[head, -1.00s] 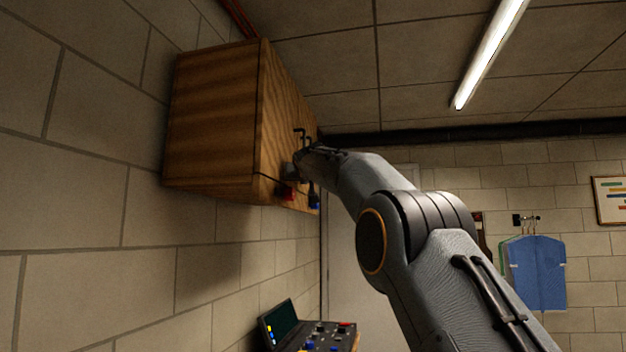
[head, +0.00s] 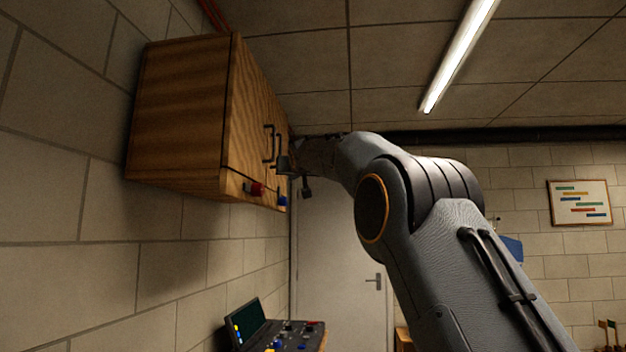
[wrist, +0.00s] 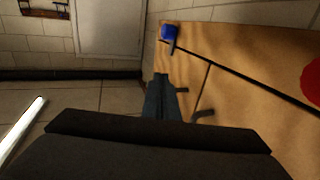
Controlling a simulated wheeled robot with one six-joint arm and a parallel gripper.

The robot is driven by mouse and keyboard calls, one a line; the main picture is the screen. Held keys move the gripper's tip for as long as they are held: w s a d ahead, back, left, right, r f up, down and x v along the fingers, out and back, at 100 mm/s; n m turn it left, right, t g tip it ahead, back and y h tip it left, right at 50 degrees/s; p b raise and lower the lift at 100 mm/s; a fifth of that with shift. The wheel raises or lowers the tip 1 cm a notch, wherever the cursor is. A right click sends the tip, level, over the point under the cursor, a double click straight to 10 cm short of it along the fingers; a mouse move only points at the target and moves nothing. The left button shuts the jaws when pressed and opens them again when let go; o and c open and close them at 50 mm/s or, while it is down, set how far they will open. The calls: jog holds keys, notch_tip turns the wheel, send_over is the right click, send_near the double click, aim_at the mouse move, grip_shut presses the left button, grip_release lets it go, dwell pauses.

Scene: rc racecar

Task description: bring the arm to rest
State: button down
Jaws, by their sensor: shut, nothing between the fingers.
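My arm reaches up from the lower right in the head view, bent at the elbow. My gripper (head: 284,165) is at the front of the wooden wall cabinet (head: 180,115), close to its dark door handles (head: 269,144). In the wrist view my gripper's fingers (wrist: 165,97) are together with nothing between them. The cabinet front (wrist: 245,55) lies to their right there, with a handle (wrist: 204,114) beside them. I cannot tell whether the fingers touch the cabinet.
A red part (head: 256,188) and a blue part (head: 282,200) sit at the cabinet's lower edge. Below is a bench (head: 290,338) with a screen (head: 245,322). A white door (head: 335,275) stands behind. A ceiling lamp (head: 460,55) hangs above right.

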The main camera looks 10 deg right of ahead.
jog(key=s+d+b, duration=0.1)
jog(key=s+d, duration=0.1)
jog(key=d, duration=0.5)
jog(key=s+d+f+g, duration=0.1)
jog(key=s+f+g, duration=0.25)
jog(key=f, duration=0.95)
jog(key=s+f+g, duration=0.2)
jog(key=s+f, duration=0.3)
jog(key=f, duration=0.8)
jog(key=s+d+f+g, duration=0.1)
jog(key=s+f+g, duration=0.25)
jog(key=f, duration=1.05)
jog(key=s+f+g, duration=0.2)
jog(key=s+f, duration=0.7)
jog(key=s, duration=0.4)
jog(key=s+f+g, duration=0.3)
jog(key=s+f, duration=0.7)
jog(key=s, duration=0.4)
jog(key=s+d+f+g+h, duration=0.1)
jog(key=s+f+g, duration=0.2)
jog(key=s+f, duration=0.7)
jog(key=s, duration=0.4)
jog(key=shift+m, duration=0.3)
